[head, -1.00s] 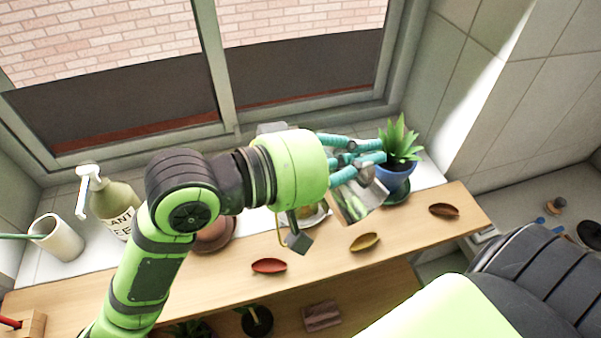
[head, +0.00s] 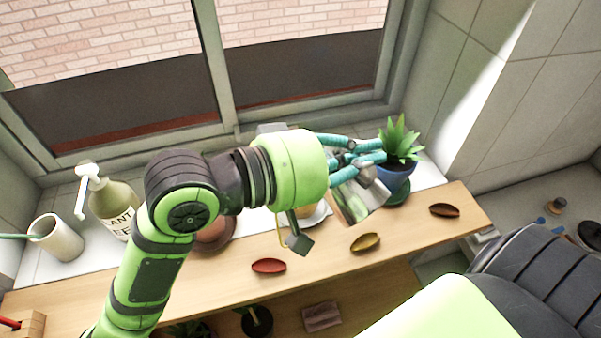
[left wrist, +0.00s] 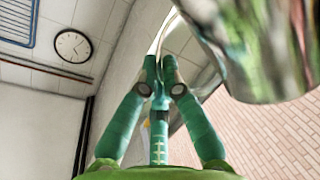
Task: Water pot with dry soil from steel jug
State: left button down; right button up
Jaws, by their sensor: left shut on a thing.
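My left gripper (head: 366,160) is shut on the handle of the steel jug (head: 360,204). The jug is shiny and tilted, held above the shelf beside the blue pot (head: 393,180) with a green spiky plant. In the left wrist view the fingers (left wrist: 160,76) close on the thin handle, and the jug's body (left wrist: 262,50) fills the upper right. A terracotta pot (head: 217,238) is mostly hidden behind my left arm. Another pot's pale saucer (head: 318,216) shows below the gripper. I cannot see the soil in any pot, nor water leaving the jug. My right gripper is out of view.
A pump bottle (head: 112,208) and a white cup (head: 57,238) stand at the left of the sill. The window is close behind.

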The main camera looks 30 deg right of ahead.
aim_at(373, 201)
pick_arm(q)
jog(key=s+m+p, duration=0.1)
jog(key=s+m+t+p, duration=0.1)
jog(key=s+m+p, duration=0.1)
jog(key=shift+d+r+y, duration=0.2)
jog(key=shift+r+y, duration=0.2)
jog(key=shift+s+f+t, duration=0.1)
jog(key=shift+f+t, duration=0.05)
jog(key=shift+t, duration=0.15)
jog(key=shift+s+m+p, duration=0.15)
jog(key=shift+m+p, duration=0.15)
jog(key=shift+f, duration=0.1)
jog(key=shift+w, duration=0.2)
jog(key=shift+s, duration=0.1)
dwell(0.7)
